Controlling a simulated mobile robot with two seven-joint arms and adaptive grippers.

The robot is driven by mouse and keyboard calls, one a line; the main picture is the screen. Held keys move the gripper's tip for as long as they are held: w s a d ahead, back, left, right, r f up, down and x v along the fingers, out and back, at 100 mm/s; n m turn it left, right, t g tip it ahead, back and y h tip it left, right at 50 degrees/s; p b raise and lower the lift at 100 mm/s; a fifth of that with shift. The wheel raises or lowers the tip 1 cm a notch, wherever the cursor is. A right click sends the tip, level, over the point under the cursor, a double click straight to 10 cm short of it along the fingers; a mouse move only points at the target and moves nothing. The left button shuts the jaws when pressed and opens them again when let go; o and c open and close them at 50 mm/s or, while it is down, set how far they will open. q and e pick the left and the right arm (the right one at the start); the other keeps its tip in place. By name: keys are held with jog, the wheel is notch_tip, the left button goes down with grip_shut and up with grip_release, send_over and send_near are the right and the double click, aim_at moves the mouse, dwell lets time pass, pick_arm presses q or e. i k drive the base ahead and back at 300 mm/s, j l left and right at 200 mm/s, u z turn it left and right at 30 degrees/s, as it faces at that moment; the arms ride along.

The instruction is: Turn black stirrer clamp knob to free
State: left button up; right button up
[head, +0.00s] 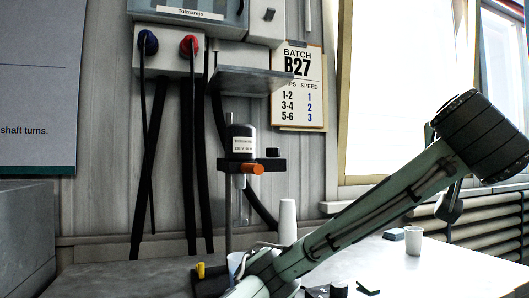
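A stirrer (240,142) with a black body and white label is held upright in a black clamp (265,164) on a stand, in the middle of the head view. A small black knob (272,152) sits on top of the clamp at its right. An orange knob (252,169) sticks out from the clamp's front. A pale green arm link of mine crosses from the bottom middle to the upper right, in front of the table. Neither gripper can be made out in the view, and no gripper is seen at the knob.
A grey shelf (250,80) juts out above the stirrer. A wall box (168,50) with blue and red plugs and hanging black cables is at the left. A batch card (300,88) hangs behind.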

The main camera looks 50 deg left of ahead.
aim_at(274, 151)
jog(key=i+l+u, duration=0.2)
jog(key=i+u, duration=0.15)
jog(key=u, duration=0.15)
jog(key=i+l+u, duration=0.3)
jog(key=u, duration=0.15)
jog(key=i+l+u, duration=0.25)
jog(key=l+u, duration=0.25)
jog(key=i+l+u, duration=0.15)
jog(key=l+u, duration=0.8)
jog(key=i+l, duration=0.05)
